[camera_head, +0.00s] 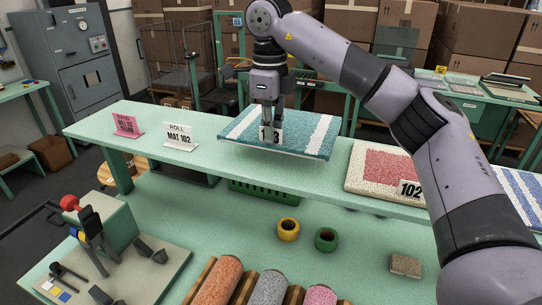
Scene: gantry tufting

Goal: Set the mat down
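A blue mat with white stripes (300,138) is over the raised green shelf (205,155), level or nearly so. A pale strip and shadow show under its near edge; I cannot tell for sure whether it touches the shelf. My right gripper (267,134) points straight down onto the mat's middle, its fingers close together and seemingly shut on the mat. A finger covers the middle digit of the mat's white number tag. My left gripper is not in view.
A pink card (126,124) and a white "MAT 102" card (180,136) stand on the shelf to the left. A red and cream mat tagged 102 (375,165) lies to the right, with a blue-striped mat (524,190) beyond.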

